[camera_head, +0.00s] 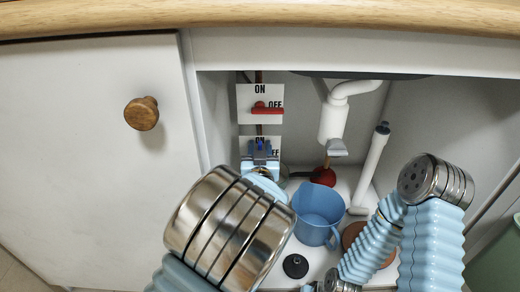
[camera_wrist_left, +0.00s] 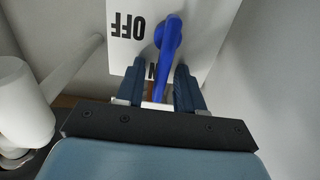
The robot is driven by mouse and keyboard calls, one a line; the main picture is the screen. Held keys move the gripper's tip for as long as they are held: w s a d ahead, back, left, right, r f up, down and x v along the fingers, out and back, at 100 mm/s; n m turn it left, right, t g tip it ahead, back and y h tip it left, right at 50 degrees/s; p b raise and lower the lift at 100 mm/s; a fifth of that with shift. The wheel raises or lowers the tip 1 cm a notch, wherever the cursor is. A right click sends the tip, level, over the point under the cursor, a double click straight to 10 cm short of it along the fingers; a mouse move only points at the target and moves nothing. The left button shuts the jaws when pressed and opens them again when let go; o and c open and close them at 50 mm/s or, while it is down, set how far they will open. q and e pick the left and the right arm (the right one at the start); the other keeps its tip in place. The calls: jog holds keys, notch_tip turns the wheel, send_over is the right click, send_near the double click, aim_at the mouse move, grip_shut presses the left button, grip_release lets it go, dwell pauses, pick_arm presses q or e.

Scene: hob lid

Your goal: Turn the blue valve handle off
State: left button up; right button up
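The blue valve handle (camera_wrist_left: 167,48) shows in the left wrist view on a white plate (camera_wrist_left: 200,28) with OFF and a partly hidden ON label, both upside down there. The handle runs from its round end down toward the ON label, its lower end between my left gripper's fingers. My left gripper (camera_wrist_left: 158,92) is open, one finger on each side of the handle, with visible gaps. In the head view the left gripper (camera_head: 261,150) is in front of the lower plate and hides the blue handle. My right arm is at the right; its gripper is not visible.
A red valve handle (camera_head: 268,110) sits above on its own ON/OFF plate (camera_head: 245,98). A blue jug (camera_head: 318,212), a red plunger (camera_head: 323,177) and a black round item (camera_head: 295,266) stand on the cabinet floor. White drain pipes (camera_head: 333,120) hang behind. A closed door (camera_head: 85,150) is left.

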pick_arm(q)
grip_shut()
jog(key=shift+d+f+m+p, duration=0.65)
jog(key=shift+m+p, duration=0.45)
jog(key=shift+m, duration=1.9)
jog(key=shift+d+f+m+p, duration=0.7)
jog(key=shift+m+p, duration=0.35)
jog(key=shift+m, duration=1.95)
jog(key=shift+d+f+m+p, duration=0.65)
jog(key=shift+m+p, duration=0.45)
jog(key=shift+m, duration=1.9)
grip_release()
